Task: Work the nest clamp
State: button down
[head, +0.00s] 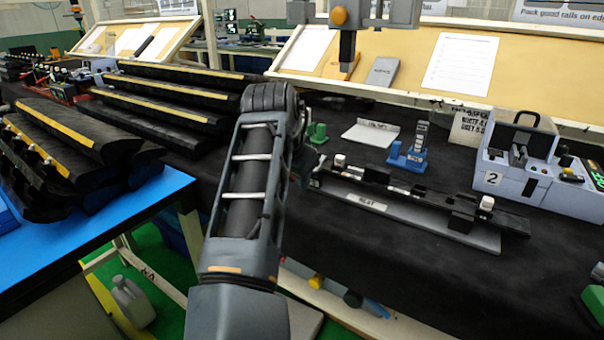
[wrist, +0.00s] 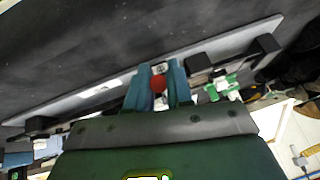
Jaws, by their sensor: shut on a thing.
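The nest (head: 375,207) is a long grey plate with a white label, lying on the black table right of my arm. A dark rail or trim part (head: 400,187) lies along it, with a white-topped block near each end. In the wrist view the nest plate (wrist: 110,92) runs diagonally behind my gripper (wrist: 160,88). The blue fingers are shut on a red knob (wrist: 159,84), which looks like the clamp handle, with a pale metal part beside it. In the head view my arm hides my gripper and the clamp handle at the nest's left end.
A blue stand (head: 408,158) and a green block (head: 317,133) stand behind the nest. A grey-blue machine marked 2 (head: 520,165) is at the right. Black trim lengths (head: 170,95) are piled at the left. The table front right of the nest is clear.

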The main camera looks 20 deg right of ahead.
aim_at(297, 208)
jog(key=f+t+h+b, duration=0.1)
jog(key=f+b, duration=0.1)
jog(key=f+t+h+b, duration=0.1)
jog(key=h+b, duration=0.1)
jog(key=shift+s+a+f+b, duration=0.15)
jog(key=shift+a+f+b, duration=0.05)
jog(key=shift+f+b, duration=0.2)
jog(key=t+h+b, duration=0.1)
jog(key=f+b, duration=0.1)
jog(key=shift+d+n+t+h+b, duration=0.1)
jog(key=shift+n+t+h+b, duration=0.2)
jog(key=shift+t+h+b, duration=0.1)
jog(key=shift+r, duration=0.1)
jog(key=c, duration=1.1)
grip_release()
jog(key=v, duration=0.7)
jog(key=shift+s+a, duration=0.15)
jog(key=shift+a, duration=0.15)
jog(key=shift+c, duration=0.2)
